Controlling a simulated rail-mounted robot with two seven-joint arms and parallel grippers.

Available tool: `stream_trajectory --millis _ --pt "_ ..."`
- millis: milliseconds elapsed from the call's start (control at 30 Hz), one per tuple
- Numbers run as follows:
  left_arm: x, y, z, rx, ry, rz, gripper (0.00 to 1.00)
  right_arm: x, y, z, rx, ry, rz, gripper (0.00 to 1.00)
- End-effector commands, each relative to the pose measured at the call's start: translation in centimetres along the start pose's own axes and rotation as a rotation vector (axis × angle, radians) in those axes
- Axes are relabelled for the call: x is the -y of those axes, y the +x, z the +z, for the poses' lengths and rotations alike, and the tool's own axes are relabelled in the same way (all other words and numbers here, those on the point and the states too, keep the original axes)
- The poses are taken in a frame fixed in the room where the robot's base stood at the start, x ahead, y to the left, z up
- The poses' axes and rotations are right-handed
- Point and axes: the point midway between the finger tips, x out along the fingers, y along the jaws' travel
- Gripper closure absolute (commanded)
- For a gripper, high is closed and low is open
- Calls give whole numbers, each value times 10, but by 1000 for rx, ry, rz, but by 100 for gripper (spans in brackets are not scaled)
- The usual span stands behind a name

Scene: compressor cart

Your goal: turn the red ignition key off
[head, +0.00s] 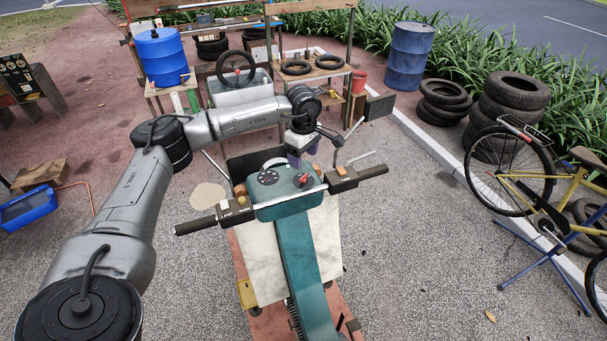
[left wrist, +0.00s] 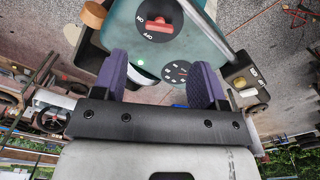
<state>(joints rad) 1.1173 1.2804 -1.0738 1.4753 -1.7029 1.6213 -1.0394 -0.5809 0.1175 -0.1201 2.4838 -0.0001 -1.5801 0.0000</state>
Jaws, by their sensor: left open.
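The red ignition key (head: 303,180) sits on the right part of the teal console (head: 270,206) between the handlebars. In the left wrist view the key (left wrist: 160,24) is a red bar on a dial marked ON and OFF, near the top edge. My left gripper (head: 294,160) is just beyond the console's far edge, close to the key but apart from it. In the left wrist view its two purple fingers (left wrist: 160,66) are spread with nothing gripped, and the key is beyond their tips. My right gripper is not in view.
A black gauge (left wrist: 178,72) lies beside the key on the console. Handlebars (head: 358,177) with switch boxes stick out on both sides. A mirror (head: 379,107) rises at the right. A bench with tyres (head: 329,62) stands behind. The paving on the right is open up to the bicycle (head: 520,170).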

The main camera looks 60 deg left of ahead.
Motion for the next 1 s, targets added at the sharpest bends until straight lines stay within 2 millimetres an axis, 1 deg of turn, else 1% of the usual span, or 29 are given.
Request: stream_trajectory --millis 33,100,300,400,633,967,1000 --pt "0 19 0 0 0 1 34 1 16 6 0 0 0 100" --pt "0 30 0 1 0 1 34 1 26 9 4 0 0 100" --pt "0 56 0 1 -1 1 34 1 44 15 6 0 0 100" --pt "0 65 1 2 -1 2 34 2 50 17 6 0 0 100" --pt "-1 74 1 3 -1 3 34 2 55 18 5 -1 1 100" --pt "-1 75 1 3 -1 2 34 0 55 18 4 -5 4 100" --pt "-1 75 1 3 0 2 37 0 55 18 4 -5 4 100"
